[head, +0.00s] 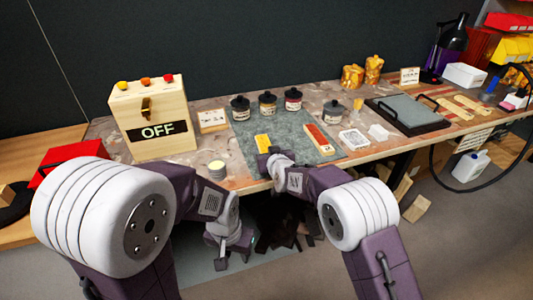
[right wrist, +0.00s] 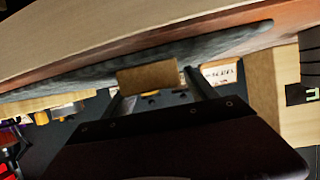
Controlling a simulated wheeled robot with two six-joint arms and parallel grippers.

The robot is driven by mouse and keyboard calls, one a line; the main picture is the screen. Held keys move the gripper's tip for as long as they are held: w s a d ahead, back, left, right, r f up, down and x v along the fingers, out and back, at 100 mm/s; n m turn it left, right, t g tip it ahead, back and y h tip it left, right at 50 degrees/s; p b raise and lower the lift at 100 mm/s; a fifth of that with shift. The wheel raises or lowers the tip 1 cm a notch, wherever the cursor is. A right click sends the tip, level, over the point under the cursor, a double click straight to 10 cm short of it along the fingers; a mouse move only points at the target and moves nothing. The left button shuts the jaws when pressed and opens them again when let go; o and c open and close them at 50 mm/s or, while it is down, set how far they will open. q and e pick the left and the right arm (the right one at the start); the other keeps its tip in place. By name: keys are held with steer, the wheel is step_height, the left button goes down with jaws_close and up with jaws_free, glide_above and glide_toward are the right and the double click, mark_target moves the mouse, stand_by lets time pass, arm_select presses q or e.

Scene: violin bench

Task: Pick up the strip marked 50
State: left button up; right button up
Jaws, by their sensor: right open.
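A small yellow piece (head: 263,142) and a red-and-wood strip (head: 320,140) lie on the grey mat (head: 243,130). No mark 50 can be read on either, so I cannot tell which is the strip. My right gripper (head: 268,156) is at the mat's front edge, just in front of the yellow piece. In the right wrist view its two fingers (right wrist: 155,92) are apart, with the end of a tan-yellow block (right wrist: 148,78) in line with the gap; contact cannot be told. My left gripper (head: 230,255) hangs low in front of the bench; its jaws are unclear.
A wooden box marked OFF (head: 155,125) stands at the left. Several dark-lidded jars (head: 267,103) line the mat's back. A round pale stack (head: 217,170) sits at the front edge. A black-framed tray (head: 408,113) and white boxes (head: 354,139) are to the right.

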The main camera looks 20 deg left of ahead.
jaws_close()
steer(key=shift+r+p, duration=1.1)
steer(key=shift+r, duration=1.1)
steer(key=w+r+p+v, duration=0.1)
steer(key=v, duration=1.2)
steer(key=shift+s+d+r, duration=0.2)
steer(key=shift+d+r, duration=0.1)
